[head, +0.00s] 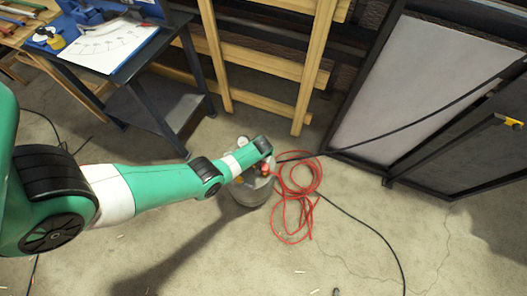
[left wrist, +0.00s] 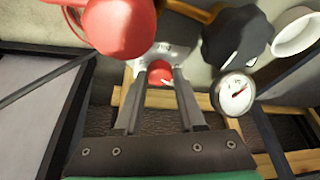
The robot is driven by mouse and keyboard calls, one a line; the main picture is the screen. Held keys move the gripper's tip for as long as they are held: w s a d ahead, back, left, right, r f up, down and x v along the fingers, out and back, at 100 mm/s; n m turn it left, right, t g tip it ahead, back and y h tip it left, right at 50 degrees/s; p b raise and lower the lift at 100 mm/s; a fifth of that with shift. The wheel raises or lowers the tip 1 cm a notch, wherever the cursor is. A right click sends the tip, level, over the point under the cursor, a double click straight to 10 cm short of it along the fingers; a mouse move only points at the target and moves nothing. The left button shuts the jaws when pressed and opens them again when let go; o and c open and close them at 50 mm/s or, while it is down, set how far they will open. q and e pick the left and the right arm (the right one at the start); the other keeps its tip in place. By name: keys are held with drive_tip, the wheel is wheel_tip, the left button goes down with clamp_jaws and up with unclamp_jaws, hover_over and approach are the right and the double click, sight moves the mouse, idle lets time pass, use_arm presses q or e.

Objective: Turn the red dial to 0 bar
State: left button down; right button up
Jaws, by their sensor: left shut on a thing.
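The grey metal pot (head: 250,192) stands on the floor in the head view, partly hidden under my left arm. The red dial (left wrist: 160,71) is between the fingertips of my left gripper (left wrist: 160,78) in the left wrist view, with the fingers shut on its sides. A pale plate with small markings (left wrist: 150,52) lies behind the dial; I cannot read its setting. A round white gauge (left wrist: 236,92) with a red needle is right of the fingers; it also shows in the head view (head: 243,142). My right gripper is not in view.
A large red knob (left wrist: 120,26) and a black knob (left wrist: 236,38) are close to the fingers. A red hose (head: 295,205) and a black cable (head: 365,222) lie on the floor right of the pot. A workbench (head: 120,62) stands upper left.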

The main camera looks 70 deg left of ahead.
use_arm(q)
drive_tip(key=n+g, duration=0.1)
drive_tip(key=n, duration=0.1)
drive_tip(key=n+g+b, duration=0.1)
drive_tip(key=n, duration=0.2)
drive_tip(key=shift+w+d+f+n, duration=0.1)
drive_tip(key=shift+w+f+n, duration=0.05)
drive_tip(key=shift+n, duration=0.15)
drive_tip(key=shift+b, duration=0.3)
drive_tip(key=c, duration=0.5)
unclamp_jaws()
drive_tip(key=shift+r, duration=0.2)
drive_tip(key=p+v, duration=1.1)
drive_tip(key=p, duration=0.1)
drive_tip(key=shift+d, duration=0.3)
